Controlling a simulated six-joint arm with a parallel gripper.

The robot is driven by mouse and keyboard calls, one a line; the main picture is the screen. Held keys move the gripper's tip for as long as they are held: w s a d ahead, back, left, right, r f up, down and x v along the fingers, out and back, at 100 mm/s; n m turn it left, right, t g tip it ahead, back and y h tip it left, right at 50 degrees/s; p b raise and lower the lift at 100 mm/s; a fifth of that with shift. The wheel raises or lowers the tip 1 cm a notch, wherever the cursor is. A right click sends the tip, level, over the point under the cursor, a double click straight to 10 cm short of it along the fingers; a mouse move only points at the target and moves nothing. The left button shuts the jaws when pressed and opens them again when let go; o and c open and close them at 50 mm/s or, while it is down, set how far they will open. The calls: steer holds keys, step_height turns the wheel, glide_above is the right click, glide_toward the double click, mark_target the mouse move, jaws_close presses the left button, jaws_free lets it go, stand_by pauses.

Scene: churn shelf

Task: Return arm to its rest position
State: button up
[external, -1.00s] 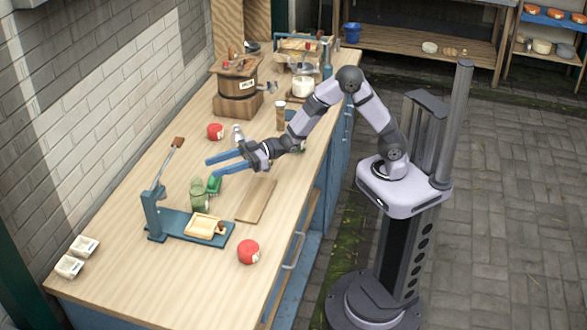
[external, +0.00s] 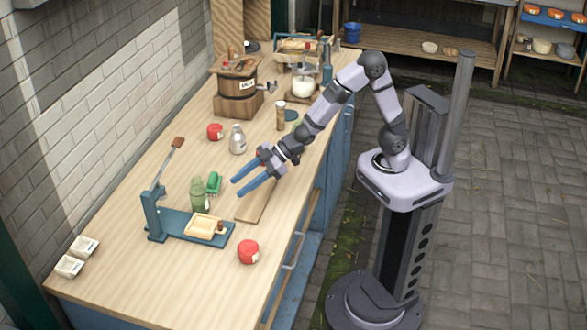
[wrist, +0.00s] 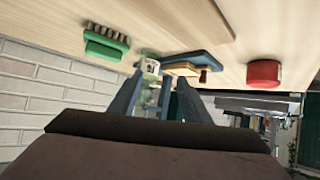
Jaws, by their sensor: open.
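My gripper (external: 241,188) is open, with two blue fingers apart and nothing between them. It is above the worktop, over the far end of a flat wooden board (external: 257,206). My arm reaches down and left from its column at the right. In the wrist view my gripper (wrist: 160,95) shows its two fingers, with the green bottle seen beyond, between them. In the external view the green bottle (external: 198,196) stands upright on the worktop, left of my fingers. A green brush (external: 214,184) lies beside it, and also shows in the wrist view (wrist: 106,43).
A blue press (external: 153,212) with a wooden tray (external: 203,227) stands nearer the front.

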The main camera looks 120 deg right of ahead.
steer(key=s+a+f+g, duration=0.1)
steer(key=s+a, duration=0.1)
steer(key=s, duration=0.2)
steer(key=s+a+g+p, duration=0.1)
steer(key=s+a+g, duration=0.1)
steer(key=s, duration=0.1)
steer(key=s+a+f+g+p, duration=0.1)
steer(key=s+a+g, duration=0.1)
steer(key=s, duration=0.2)
steer(key=shift+s+f, duration=0.3)
steer(key=s+a+n+g+y+p, duration=0.1)
steer(key=s+a+g, duration=0.2)
steer(key=s, duration=0.5)
steer(key=s+a+g+y+p, duration=0.1)
steer(key=s+a+g, duration=0.25)
steer(key=s, duration=0.55)
step_height(320, 180, down, 32)
steer(key=b, duration=3.2)
steer(key=shift+w+f, duration=0.25)
